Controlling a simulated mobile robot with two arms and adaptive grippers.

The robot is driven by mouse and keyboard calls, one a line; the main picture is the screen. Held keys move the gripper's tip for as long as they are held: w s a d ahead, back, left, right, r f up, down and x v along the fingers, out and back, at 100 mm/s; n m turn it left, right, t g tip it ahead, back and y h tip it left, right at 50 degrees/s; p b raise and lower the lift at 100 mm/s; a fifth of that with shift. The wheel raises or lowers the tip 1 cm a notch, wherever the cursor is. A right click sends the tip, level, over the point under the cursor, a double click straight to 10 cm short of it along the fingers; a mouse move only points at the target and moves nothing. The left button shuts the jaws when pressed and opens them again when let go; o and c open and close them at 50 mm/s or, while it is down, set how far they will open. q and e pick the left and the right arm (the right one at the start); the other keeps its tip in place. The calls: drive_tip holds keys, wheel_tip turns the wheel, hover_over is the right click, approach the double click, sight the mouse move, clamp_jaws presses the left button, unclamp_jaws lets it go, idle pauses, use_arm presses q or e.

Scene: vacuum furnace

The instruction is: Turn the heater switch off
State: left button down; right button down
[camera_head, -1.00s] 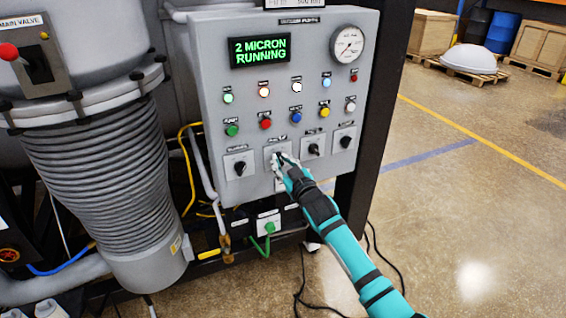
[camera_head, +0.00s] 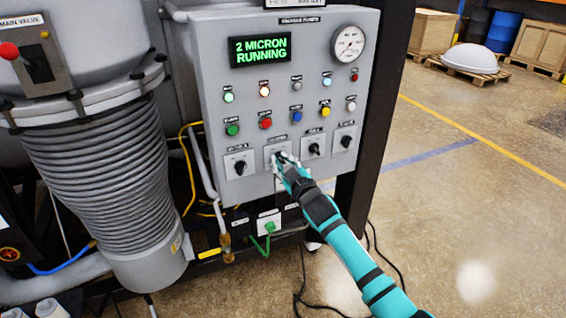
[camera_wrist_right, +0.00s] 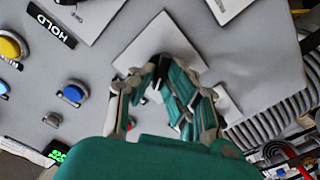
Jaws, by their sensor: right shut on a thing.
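The grey control panel (camera_head: 215,95) stands in the middle of the head view, with a row of black rotary switches along its lower part. My right gripper (camera_head: 281,159) is at the second switch from the left and is shut on its black knob. The switch's pale square plate (camera_head: 268,152) shows behind the fingers. In the wrist view the fingers (camera_wrist_right: 165,88) close around the dark knob over the plate (camera_wrist_right: 155,42); the knob's angle is mostly hidden. The switch labels are too blurred to read. The left gripper is not in view.
Neighbouring switches sit left (camera_head: 239,167) and right (camera_head: 314,149) of the held one. Coloured buttons and lamps are above; the display (camera_head: 260,50) reads "2 MICRON RUNNING". A ribbed grey column (camera_head: 100,190) stands left. The floor (camera_head: 470,210) at right is open.

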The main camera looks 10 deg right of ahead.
drive_tip(key=c, duration=1.4)
unclamp_jaws()
drive_tip(key=v, duration=1.2)
drive_tip(key=shift+f, duration=0.1)
